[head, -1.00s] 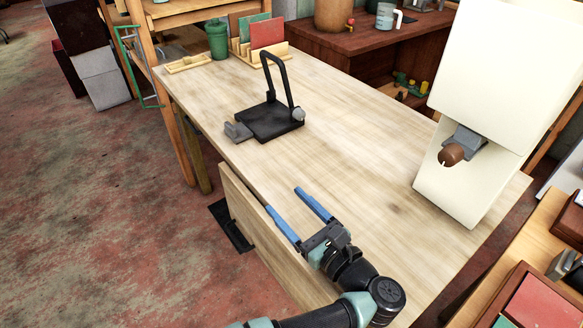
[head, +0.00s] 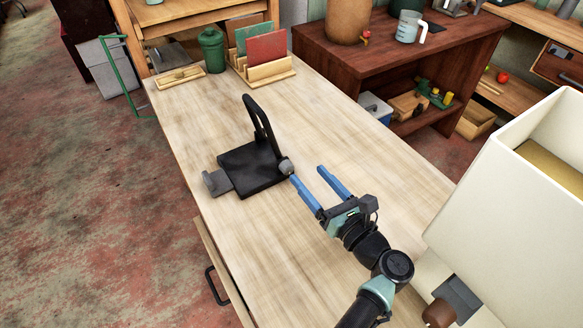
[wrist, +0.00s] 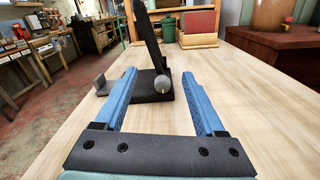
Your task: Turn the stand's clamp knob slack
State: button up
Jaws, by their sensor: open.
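The stand (head: 250,167) is black, with a flat base and an upright loop-shaped arm, and it stands on the pale wooden table. Its grey round clamp knob (head: 286,167) sits on the right side of the base, at the foot of the upright. A grey block (head: 216,181) sticks out on the base's left. My gripper (head: 307,182) has blue fingers, open and empty, just right of the knob. In the wrist view the knob (wrist: 162,84) shows ahead between the spread fingers (wrist: 164,78), slightly beyond their tips. I cannot tell whether the left finger touches it.
A cream box-like shade (head: 500,190) with a brown knob (head: 438,313) stands at the right. A green canister (head: 212,50), a small wooden tray (head: 180,77) and a file rack (head: 266,72) are at the table's far end. The table between is clear.

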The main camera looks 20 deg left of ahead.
jog(key=b, duration=0.2)
send_near(290, 171)
jog(key=shift+w+a+f, duration=0.1)
jog(key=shift+w+a, duration=0.05)
jog(key=shift+a, duration=0.2)
jog(key=b+x, duration=0.2)
jog(key=x, duration=0.5)
jog(key=shift+w+a, duration=0.2)
jog(key=shift+a, duration=0.05)
grip_shut()
